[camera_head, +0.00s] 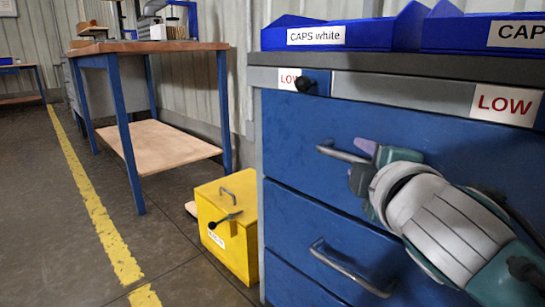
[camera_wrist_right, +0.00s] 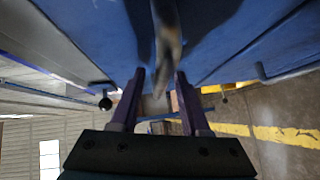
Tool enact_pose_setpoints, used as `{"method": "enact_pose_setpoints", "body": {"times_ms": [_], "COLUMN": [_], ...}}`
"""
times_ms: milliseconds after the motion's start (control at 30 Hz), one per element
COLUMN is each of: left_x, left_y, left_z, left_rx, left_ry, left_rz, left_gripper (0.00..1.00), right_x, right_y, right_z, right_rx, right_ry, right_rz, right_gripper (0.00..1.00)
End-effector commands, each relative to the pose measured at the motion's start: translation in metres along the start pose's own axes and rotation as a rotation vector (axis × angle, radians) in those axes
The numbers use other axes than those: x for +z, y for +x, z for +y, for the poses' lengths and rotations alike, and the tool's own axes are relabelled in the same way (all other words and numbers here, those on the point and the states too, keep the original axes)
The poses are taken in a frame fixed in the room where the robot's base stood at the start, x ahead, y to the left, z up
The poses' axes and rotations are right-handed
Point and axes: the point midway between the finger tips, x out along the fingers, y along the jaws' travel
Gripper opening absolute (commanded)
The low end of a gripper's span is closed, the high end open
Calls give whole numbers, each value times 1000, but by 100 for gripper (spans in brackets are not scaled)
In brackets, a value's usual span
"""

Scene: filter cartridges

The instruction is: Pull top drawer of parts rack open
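The parts rack is a blue cabinet (camera_head: 290,135) at the right of the head view. Its top drawer (camera_head: 300,180) looks flush with the front. The drawer's metal bar handle (camera_head: 338,153) shows at its left end; my right gripper and arm hide the rest. My right gripper (camera_head: 362,162) is at the handle. In the right wrist view, the handle (camera_wrist_right: 167,35) runs between the two fingers of the gripper (camera_wrist_right: 160,76), with a visible gap on each side, so the fingers look open around it. My left gripper is not in view.
A lower drawer has its own handle (camera_head: 348,268). Blue bins (camera_head: 365,30) stand on the rack's top, above a strip with a black knob (camera_head: 303,84). A yellow box (camera_head: 228,228) stands on the floor left of the rack, near a workbench (camera_head: 150,47).

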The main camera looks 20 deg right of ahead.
Motion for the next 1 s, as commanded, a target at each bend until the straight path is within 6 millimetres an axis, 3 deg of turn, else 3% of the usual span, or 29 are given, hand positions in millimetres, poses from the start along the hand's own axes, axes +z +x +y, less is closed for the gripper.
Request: {"method": "enact_pose_setpoints", "body": {"times_ms": [33, 400, 1000], "left_x": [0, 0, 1], "left_y": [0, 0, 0], "left_z": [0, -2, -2], "left_rx": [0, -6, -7], "left_ry": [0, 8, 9], "left_rz": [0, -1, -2], "left_gripper": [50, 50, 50], "right_x": [0, 0, 0], "right_y": [0, 0, 0], "right_z": [0, 0, 0], "right_rx": [0, 0, 1], "right_ry": [0, 0, 0], "right_rz": [0, 0, 1], "right_gripper": [39, 0, 0]}}
